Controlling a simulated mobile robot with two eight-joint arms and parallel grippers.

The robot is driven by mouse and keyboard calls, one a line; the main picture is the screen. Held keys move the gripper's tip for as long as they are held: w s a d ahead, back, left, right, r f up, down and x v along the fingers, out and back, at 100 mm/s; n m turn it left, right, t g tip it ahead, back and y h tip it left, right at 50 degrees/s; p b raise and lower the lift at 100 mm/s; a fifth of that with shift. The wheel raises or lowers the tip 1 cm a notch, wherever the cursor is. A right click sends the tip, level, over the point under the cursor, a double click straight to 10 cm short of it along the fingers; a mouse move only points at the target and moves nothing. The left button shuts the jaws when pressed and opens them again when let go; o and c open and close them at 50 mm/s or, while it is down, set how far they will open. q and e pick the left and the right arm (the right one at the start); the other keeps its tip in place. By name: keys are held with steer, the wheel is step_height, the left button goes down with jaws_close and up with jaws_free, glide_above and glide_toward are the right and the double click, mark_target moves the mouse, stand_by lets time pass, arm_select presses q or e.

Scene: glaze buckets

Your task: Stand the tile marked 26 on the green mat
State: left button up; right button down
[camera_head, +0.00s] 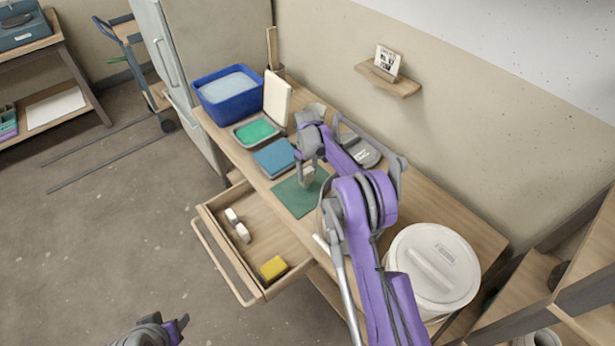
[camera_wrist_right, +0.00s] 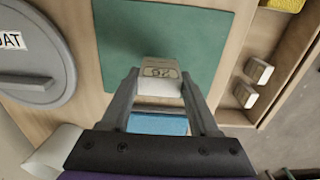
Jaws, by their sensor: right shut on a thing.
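My right gripper (camera_head: 307,184) is over the green mat (camera_head: 290,200) on the bench. It is shut on a small pale tile (camera_head: 307,173), which also shows between the fingers in the right wrist view (camera_wrist_right: 160,76). The tile's mark is upside down there and looks like 26. The mat shows behind it in the wrist view (camera_wrist_right: 215,35). I cannot tell whether the tile touches the mat. My left gripper (camera_head: 177,327) is at the bottom edge of the head view, away from the bench; its jaw state is unclear.
An open drawer (camera_head: 220,262) in front holds two white tiles (camera_head: 238,226) and a yellow sponge (camera_head: 272,267). Beside the mat are a blue pad (camera_head: 274,158), a green-filled tray (camera_head: 256,132) and a grey lid (camera_head: 360,150).

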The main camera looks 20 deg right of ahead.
steer(key=shift+f, duration=1.3)
steer(key=shift+f, duration=0.15)
steer(key=shift+c, duration=0.6)
jaws_free()
